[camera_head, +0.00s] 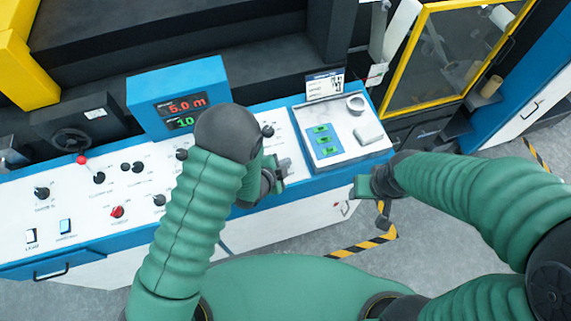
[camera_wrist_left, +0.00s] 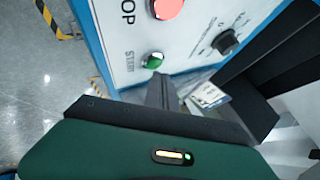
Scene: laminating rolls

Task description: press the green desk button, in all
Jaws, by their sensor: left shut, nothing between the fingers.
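The green desk button (camera_wrist_left: 153,61) shows in the left wrist view on the white panel, beside the word START. In the head view I cannot make it out; my left arm covers part of the desk. My left gripper (camera_head: 281,170) is over the desk's right part. Its fingers are together and empty, and in the left wrist view the fingertips (camera_wrist_left: 163,88) are just below the button in the picture; I cannot tell if they touch it. My right gripper (camera_head: 364,188) is off the desk's right front corner; its jaw opening is unclear.
A red button (camera_wrist_left: 168,6) sits beside the green one. The white desk panel (camera_head: 80,215) carries several black knobs and a red one (camera_head: 117,212). A blue display box (camera_head: 180,95) stands behind. A blue-edged tray (camera_head: 374,148) holds a tape roll (camera_head: 355,103).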

